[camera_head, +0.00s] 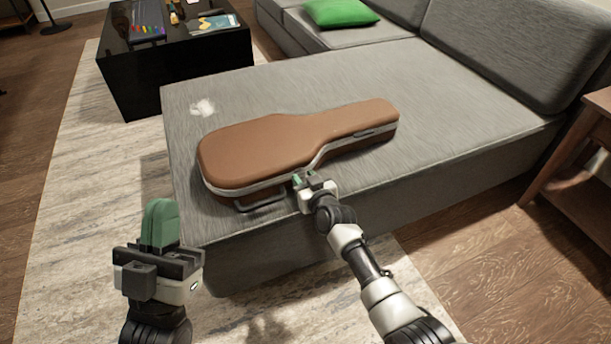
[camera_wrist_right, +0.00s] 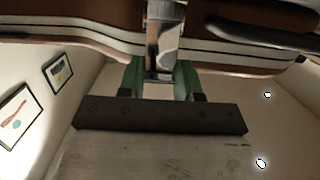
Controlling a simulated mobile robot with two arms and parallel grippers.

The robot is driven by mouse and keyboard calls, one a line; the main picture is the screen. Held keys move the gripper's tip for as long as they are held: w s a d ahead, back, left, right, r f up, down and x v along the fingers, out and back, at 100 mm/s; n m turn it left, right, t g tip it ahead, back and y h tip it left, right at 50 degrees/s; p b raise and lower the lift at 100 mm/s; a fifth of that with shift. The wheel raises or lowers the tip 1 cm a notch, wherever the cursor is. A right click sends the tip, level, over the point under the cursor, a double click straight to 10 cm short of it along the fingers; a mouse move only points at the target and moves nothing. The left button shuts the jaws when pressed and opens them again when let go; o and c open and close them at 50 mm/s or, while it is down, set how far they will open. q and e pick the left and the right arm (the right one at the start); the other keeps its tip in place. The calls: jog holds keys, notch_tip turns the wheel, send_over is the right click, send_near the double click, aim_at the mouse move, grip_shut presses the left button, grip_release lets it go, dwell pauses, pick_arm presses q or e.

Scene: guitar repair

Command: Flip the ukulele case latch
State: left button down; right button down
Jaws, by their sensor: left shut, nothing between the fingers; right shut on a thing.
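The brown ukulele case (camera_head: 270,144) lies closed on the grey sofa, with a light trim band along its edge. My right gripper (camera_head: 302,178) is at the case's front edge. In the right wrist view, its green fingers (camera_wrist_right: 160,80) are shut on a metal latch (camera_wrist_right: 163,50) at the case seam. The case also fills the top of that view (camera_wrist_right: 75,28). The case handle (camera_head: 262,205) is left of the right gripper. My left gripper (camera_head: 160,222) is shut and empty, in front of the sofa and away from the case.
The grey sofa (camera_head: 420,120) has free room around the case. A white patch (camera_head: 203,107) lies behind the case. A green cushion (camera_head: 340,12) is at the back. A black table (camera_head: 125,75) with objects stands back left, and a wooden table (camera_head: 570,165) at right.

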jog(key=shift+w+r+p, duration=0.1)
jog(key=shift+r+p, duration=0.05)
jog(key=shift+p, duration=0.25)
pick_arm(q)
jog(key=shift+w+f+g+y, duration=0.4)
jog(key=shift+w+f+g, duration=0.35)
jog(key=shift+f+g, duration=0.25)
jog(key=shift+w+f+g+y, duration=0.4)
jog(key=shift+w+f+g, duration=0.35)
jog(key=shift+g, duration=0.35)
pick_arm(e)
jog(key=shift+g, duration=0.3)
